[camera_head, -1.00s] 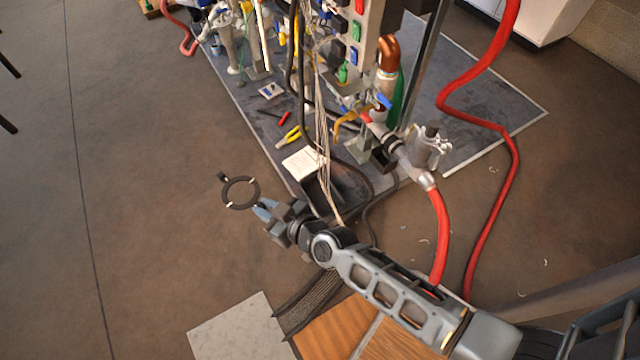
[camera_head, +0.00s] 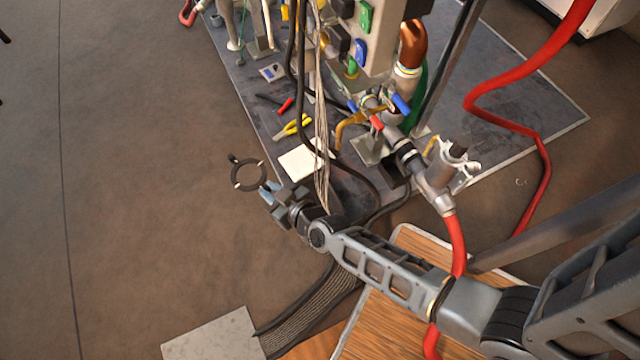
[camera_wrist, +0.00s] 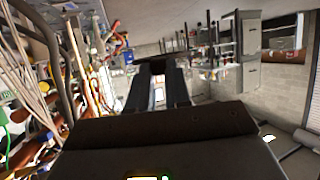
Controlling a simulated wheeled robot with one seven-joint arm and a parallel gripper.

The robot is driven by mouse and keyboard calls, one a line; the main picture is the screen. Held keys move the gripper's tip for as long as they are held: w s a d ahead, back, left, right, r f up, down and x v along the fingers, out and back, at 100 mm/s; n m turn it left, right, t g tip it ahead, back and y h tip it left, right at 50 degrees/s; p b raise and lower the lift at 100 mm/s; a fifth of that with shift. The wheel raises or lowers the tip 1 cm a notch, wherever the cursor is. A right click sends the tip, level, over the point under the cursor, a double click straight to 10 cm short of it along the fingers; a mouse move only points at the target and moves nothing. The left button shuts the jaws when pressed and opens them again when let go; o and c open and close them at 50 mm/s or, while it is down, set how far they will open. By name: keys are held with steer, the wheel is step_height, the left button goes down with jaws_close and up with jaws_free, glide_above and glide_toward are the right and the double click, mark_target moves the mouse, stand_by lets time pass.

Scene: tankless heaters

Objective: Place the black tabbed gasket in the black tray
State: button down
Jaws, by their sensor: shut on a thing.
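The black tabbed gasket (camera_head: 234,176) is a dark ring with a small tab at its upper left and light marks on its rim. My gripper (camera_head: 268,191) is shut on its lower right edge and holds it out over the brown floor, left of the mat. In the wrist view, the fingers (camera_wrist: 159,88) reach forward, with a dark shape between their tips that I cannot make out clearly. I cannot surely identify the black tray. A small dark box-like thing (camera_head: 396,172) shows beside a metal bracket, right of the white paper, partly hidden.
A dark floor mat (camera_head: 500,95) carries a pipe and cable rig. A red hose (camera_head: 480,95) runs at the right. A wooden top (camera_head: 405,312) is below my arm.

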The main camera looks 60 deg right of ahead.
steer(key=s+d+f+m+g+h+b, duration=0.15)
steer(key=s+f+b, duration=0.25)
steer(key=f+b, duration=0.6)
steer(key=s+d+f+m+h+b, duration=0.1)
steer(key=s+f+m+h+b, duration=0.4)
steer(key=f, duration=1)
steer(key=d+f+b, duration=0.2)
steer(key=d, duration=0.1)
steer(key=s+d+f+n+y+b, duration=0.1)
steer(key=d+f, duration=0.1)
steer(key=d, duration=0.2)
steer(key=s+d+f+n+y+b, duration=0.1)
steer(key=d+f+b, duration=0.1)
steer(key=d, duration=0.1)
steer(key=shift+d+f+b, duration=0.35)
steer(key=shift+f+b, duration=1.3)
steer(key=shift+f, duration=0.55)
steer(key=shift+f, duration=0.1)
